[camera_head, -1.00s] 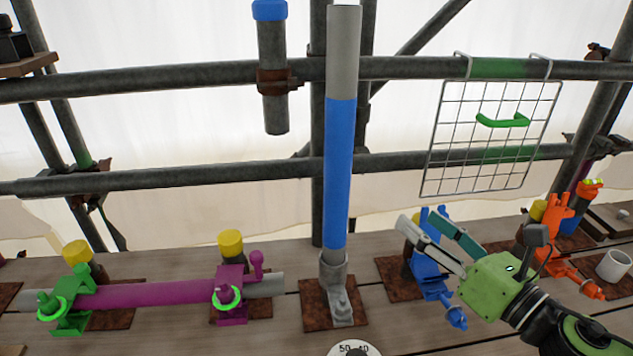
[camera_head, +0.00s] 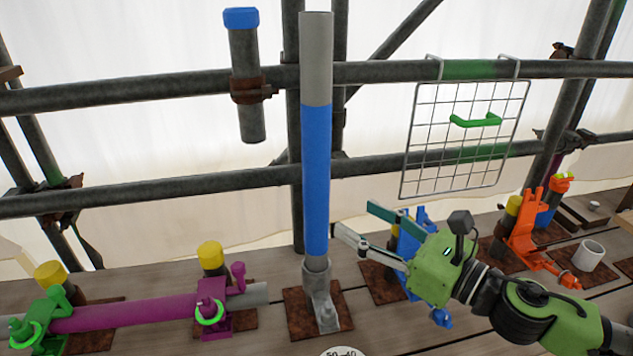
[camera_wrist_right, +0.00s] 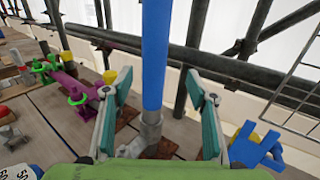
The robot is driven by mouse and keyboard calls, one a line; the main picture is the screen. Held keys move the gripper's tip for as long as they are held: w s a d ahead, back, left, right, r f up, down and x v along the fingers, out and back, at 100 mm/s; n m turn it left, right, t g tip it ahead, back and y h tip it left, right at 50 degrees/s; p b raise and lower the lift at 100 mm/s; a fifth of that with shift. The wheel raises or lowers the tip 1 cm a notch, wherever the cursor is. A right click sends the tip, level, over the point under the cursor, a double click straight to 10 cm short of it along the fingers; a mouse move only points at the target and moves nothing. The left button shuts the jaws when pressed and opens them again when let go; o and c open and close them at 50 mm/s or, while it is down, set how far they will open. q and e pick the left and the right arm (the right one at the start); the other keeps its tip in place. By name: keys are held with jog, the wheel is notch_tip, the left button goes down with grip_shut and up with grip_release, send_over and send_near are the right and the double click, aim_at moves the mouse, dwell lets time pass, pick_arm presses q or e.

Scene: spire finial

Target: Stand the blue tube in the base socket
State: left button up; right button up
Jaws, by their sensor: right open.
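The blue tube (camera_head: 316,175), grey at both ends with a blue middle, stands upright in the head view. Its lower end is at the grey base socket (camera_head: 320,292), which is fixed on a brown plate. My right gripper (camera_head: 353,218) is open and empty, just right of the tube at the height of its lower blue part. In the right wrist view the tube (camera_wrist_right: 155,55) appears between the two spread fingers, with the socket (camera_wrist_right: 150,132) below. My left gripper is out of view.
A purple tube (camera_head: 130,312) lies in green and purple clamps at the left. A blue clamp (camera_head: 412,250) stands behind my right gripper, an orange one (camera_head: 525,235) farther right. A wire grid (camera_head: 465,140) and a blue-capped tube (camera_head: 246,85) hang on the rails behind.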

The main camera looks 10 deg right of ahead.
aim_at(327, 203)
jog(key=x, duration=0.1)
jog(key=p+x, duration=0.1)
jog(key=shift+w+a+r+p, duration=0.15)
jog(key=shift+a+r+p, duration=0.1)
jog(key=shift+a+p, duration=0.05)
jog(key=p+x, duration=0.1)
jog(key=x, duration=0.1)
jog(key=shift+w+a+f+p, duration=0.15)
jog(key=shift+w+p, duration=0.15)
jog(key=shift+w+a+p, duration=0.3)
jog(key=shift+p, duration=0.15)
jog(key=p+x, duration=0.1)
jog(key=x, duration=0.1)
jog(key=p+x, duration=0.1)
jog(key=x, duration=0.1)
jog(key=shift+s+a, duration=0.15)
jog(key=shift+a, duration=0.15)
jog(key=shift+w+a+f, duration=0.1)
jog(key=shift+w, duration=0.1)
jog(key=shift+s, duration=0.1)
grip_shut()
jog(key=shift+r, duration=0.25)
